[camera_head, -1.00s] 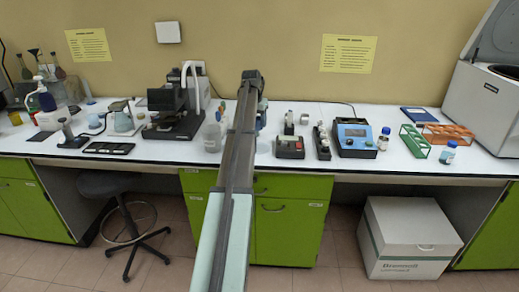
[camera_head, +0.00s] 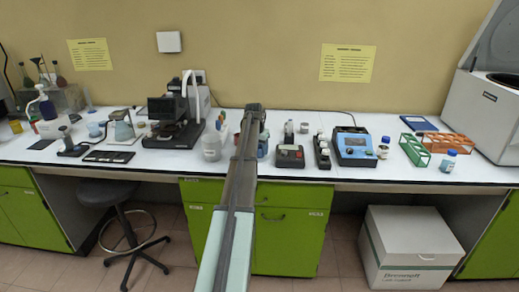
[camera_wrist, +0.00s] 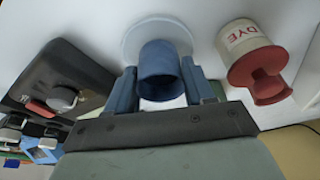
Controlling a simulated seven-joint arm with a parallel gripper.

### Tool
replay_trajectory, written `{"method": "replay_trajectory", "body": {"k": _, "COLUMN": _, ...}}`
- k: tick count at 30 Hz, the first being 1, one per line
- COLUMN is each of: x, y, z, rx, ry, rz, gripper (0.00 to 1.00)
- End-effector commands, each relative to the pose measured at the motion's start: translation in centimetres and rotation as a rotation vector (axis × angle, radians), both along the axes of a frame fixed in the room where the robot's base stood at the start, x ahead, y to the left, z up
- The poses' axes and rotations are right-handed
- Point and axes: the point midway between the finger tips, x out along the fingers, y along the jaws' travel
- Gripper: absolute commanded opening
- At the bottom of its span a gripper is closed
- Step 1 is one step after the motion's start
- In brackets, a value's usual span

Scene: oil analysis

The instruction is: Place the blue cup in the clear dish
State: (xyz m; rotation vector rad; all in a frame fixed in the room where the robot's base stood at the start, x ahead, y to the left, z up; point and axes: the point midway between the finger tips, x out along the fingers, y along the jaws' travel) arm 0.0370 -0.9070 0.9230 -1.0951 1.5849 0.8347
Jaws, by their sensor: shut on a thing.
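In the wrist view, the blue cup (camera_wrist: 160,66) sits between the two blue fingers of my gripper (camera_wrist: 160,78), which is shut on it. Its open mouth faces the camera. A pale, round, translucent dish (camera_wrist: 143,30), which looks like the clear dish, lies on the white bench just beyond the cup and is partly hidden by it. The cup overlaps the dish in this view; I cannot tell whether they touch. In the head view, my arm hides most of the gripper, and I cannot make out the dish.
A white container marked DYE (camera_wrist: 243,40), with a red end, is close to the right of the cup in the wrist view. A dark device (camera_wrist: 60,75) is to the left.

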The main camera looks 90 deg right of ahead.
Motion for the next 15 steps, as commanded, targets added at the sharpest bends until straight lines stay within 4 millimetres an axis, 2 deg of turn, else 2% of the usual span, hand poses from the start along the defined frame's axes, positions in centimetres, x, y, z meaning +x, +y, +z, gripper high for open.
{"method": "replay_trajectory", "body": {"k": 12, "x": -0.01, "y": -0.02, "z": -0.41, "rx": -0.001, "ry": 0.0, "rz": 0.0, "gripper": 0.18}}
{"method": "replay_trajectory", "body": {"k": 13, "x": 0.0, "y": -0.03, "z": -0.37, "rx": -0.001, "ry": 0.0, "rz": 0.0, "gripper": 0.56}}
{"method": "replay_trajectory", "body": {"k": 15, "x": 0.0, "y": -0.02, "z": -0.36, "rx": -0.001, "ry": 0.0, "rz": 0.0, "gripper": 0.62}}
